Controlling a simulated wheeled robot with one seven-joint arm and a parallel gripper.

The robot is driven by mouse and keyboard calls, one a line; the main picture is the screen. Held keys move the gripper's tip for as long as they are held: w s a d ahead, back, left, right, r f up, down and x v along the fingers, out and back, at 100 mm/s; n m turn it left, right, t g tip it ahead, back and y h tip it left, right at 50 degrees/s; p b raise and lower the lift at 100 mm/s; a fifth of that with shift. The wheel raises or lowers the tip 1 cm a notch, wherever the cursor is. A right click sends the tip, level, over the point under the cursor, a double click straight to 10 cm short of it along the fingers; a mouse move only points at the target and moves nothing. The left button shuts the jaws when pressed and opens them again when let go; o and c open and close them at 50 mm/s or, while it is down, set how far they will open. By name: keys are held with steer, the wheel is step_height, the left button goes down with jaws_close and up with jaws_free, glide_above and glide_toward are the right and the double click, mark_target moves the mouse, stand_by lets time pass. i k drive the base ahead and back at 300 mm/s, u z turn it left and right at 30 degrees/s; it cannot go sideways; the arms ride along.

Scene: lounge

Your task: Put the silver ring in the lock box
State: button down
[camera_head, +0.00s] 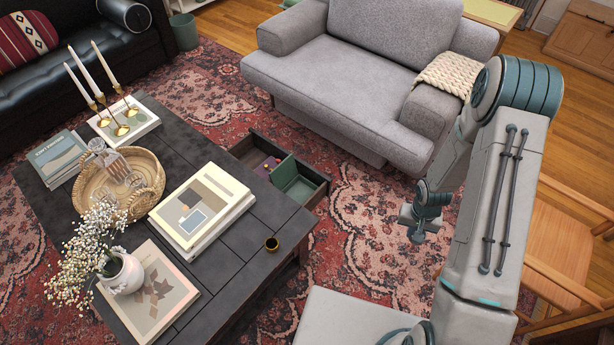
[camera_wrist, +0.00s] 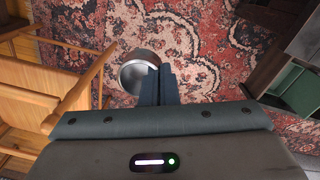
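A silver ring (camera_wrist: 138,72), wide and round, is at the fingertips of my gripper (camera_wrist: 158,84) in the wrist view. The two fingers are close together, and appear shut on the ring's wall. In the head view my gripper (camera_head: 417,234) hangs over the rug at the right, below the armchair, with the light ring (camera_head: 407,214) beside its fingers. No box with a visible lock shows. A green box-like compartment (camera_head: 287,172) sits in the open drawer of the dark table; it also shows at the right of the wrist view (camera_wrist: 302,88).
A wooden chair (camera_head: 562,245) stands right. Rug lies clear between gripper and drawer.

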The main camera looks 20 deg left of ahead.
mark_target(298, 196)
steer(key=i, duration=1.1)
steer(key=u, duration=0.65)
